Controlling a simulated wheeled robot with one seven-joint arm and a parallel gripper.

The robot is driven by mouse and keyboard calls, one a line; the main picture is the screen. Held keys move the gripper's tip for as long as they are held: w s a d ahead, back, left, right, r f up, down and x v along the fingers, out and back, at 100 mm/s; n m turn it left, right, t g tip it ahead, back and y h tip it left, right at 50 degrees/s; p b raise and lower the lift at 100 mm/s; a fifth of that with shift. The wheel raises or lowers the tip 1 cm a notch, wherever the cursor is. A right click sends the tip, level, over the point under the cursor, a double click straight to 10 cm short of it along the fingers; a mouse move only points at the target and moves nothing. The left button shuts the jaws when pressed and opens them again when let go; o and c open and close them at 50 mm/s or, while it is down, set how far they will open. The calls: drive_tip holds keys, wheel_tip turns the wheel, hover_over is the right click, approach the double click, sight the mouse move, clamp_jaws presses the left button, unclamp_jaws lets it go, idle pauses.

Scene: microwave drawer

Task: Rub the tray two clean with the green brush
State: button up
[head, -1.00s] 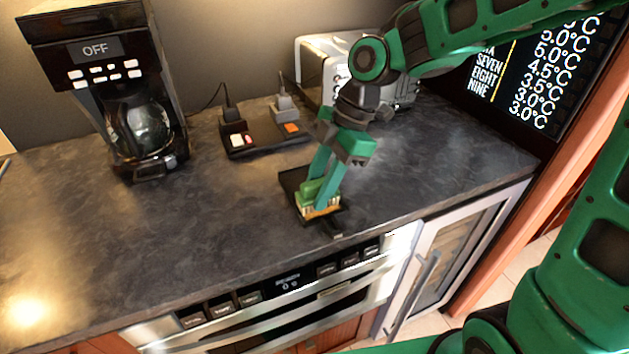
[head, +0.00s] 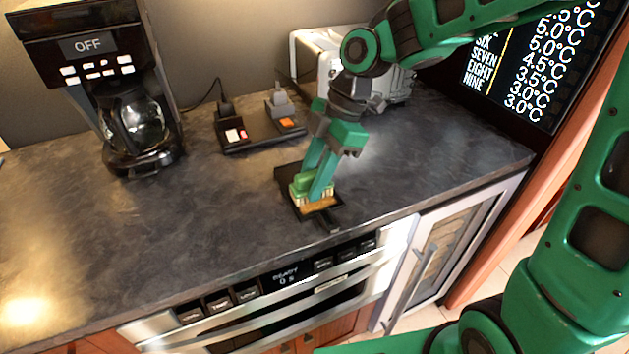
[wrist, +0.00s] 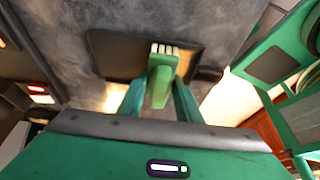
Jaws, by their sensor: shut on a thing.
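The green brush (head: 299,186) has pale bristles and a green body. My gripper (head: 318,190) is shut on it and holds it bristles down over the dark tray (head: 282,178), seemingly touching it. The tray is small, black and flat with a short handle toward the counter's front edge. A brownish patch (head: 322,206) shows on the tray beside the bristles. In the wrist view the brush (wrist: 160,84) sits between my two fingers, with the tray (wrist: 108,50) behind it. Part of the tray is hidden by the brush and fingers. No label naming the tray is readable.
A black power strip (head: 258,142) with plugs lies behind the tray. A coffee maker (head: 105,70) showing OFF stands at left, a silver toaster (head: 310,62) behind my arm. The microwave drawer (head: 290,290) is below the counter edge.

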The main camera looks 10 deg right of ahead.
drive_tip(key=shift+w+a, duration=0.1)
drive_tip(key=shift+w, duration=0.3)
drive_tip(key=shift+w+a, duration=0.2)
drive_tip(key=shift+w, duration=0.55)
drive_tip(key=shift+w+a, duration=0.2)
drive_tip(key=shift+w, duration=0.5)
drive_tip(key=shift+w+a, duration=0.25)
drive_tip(key=shift+w, duration=0.5)
drive_tip(key=shift+w+a, duration=0.2)
drive_tip(key=shift+w, duration=0.5)
drive_tip(key=shift+s, duration=0.15)
drive_tip(key=shift+s+d, duration=0.25)
drive_tip(key=shift+s, duration=0.4)
drive_tip(key=shift+s+d, duration=0.2)
drive_tip(key=shift+s, duration=0.45)
drive_tip(key=shift+s, duration=0.1)
